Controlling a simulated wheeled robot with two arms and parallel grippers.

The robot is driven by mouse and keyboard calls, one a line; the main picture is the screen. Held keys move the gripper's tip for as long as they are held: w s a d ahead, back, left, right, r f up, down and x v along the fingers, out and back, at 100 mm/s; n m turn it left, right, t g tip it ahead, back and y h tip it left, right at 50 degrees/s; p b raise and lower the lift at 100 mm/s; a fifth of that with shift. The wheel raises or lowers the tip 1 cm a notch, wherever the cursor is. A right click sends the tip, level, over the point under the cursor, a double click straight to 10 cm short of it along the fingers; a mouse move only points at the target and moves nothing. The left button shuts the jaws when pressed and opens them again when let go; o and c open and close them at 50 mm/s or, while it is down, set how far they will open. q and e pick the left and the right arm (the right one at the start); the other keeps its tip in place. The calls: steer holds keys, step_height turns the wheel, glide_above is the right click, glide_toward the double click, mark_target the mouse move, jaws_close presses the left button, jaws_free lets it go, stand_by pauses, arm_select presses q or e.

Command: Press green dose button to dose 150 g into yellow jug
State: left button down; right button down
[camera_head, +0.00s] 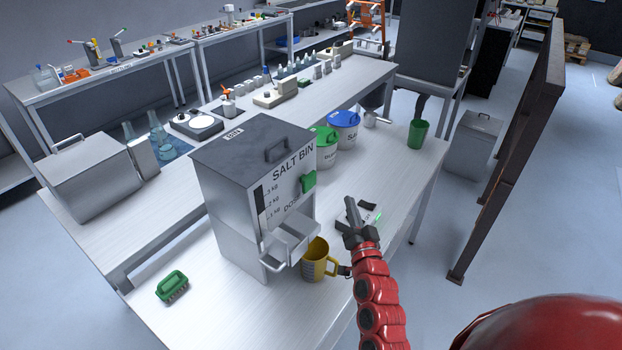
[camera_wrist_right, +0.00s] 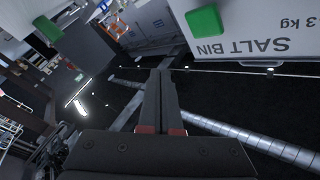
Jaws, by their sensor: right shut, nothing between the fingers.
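The grey salt hopper (camera_head: 250,180), marked SALT BIN, stands on the near table. Its green dose button (camera_head: 308,182) is on the front face near the right edge; in the right wrist view the button (camera_wrist_right: 204,22) shows at the top, beyond and right of the fingertips. The yellow jug (camera_head: 318,260) stands upright on the table below the hopper's open chute (camera_head: 290,240). Its inside is mostly hidden. My right gripper (camera_head: 352,208) is shut and empty, in front of the hopper and apart from the button; its fingers (camera_wrist_right: 160,80) are together. My left gripper is not in view.
A green brush (camera_head: 172,287) lies on the table left of the hopper. A green-lidded tub (camera_head: 324,145) and a blue-lidded tub (camera_head: 344,125) stand behind it. A green cup (camera_head: 417,133) is near the table's far right corner. A small scale-like item lies behind my gripper.

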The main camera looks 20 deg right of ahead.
mark_target(309, 182)
steer(key=w+a+p, duration=0.3)
steer(key=w+a, duration=0.1)
steer(key=w, duration=0.3)
steer(key=shift+w+a+p, duration=0.25)
steer(key=shift+w+p, duration=0.05)
steer(key=shift+p, duration=0.1)
steer(key=shift+w, duration=0.1)
stand_by(2.0)
steer(key=shift+w+a, duration=0.2)
steer(key=shift+w, duration=0.05)
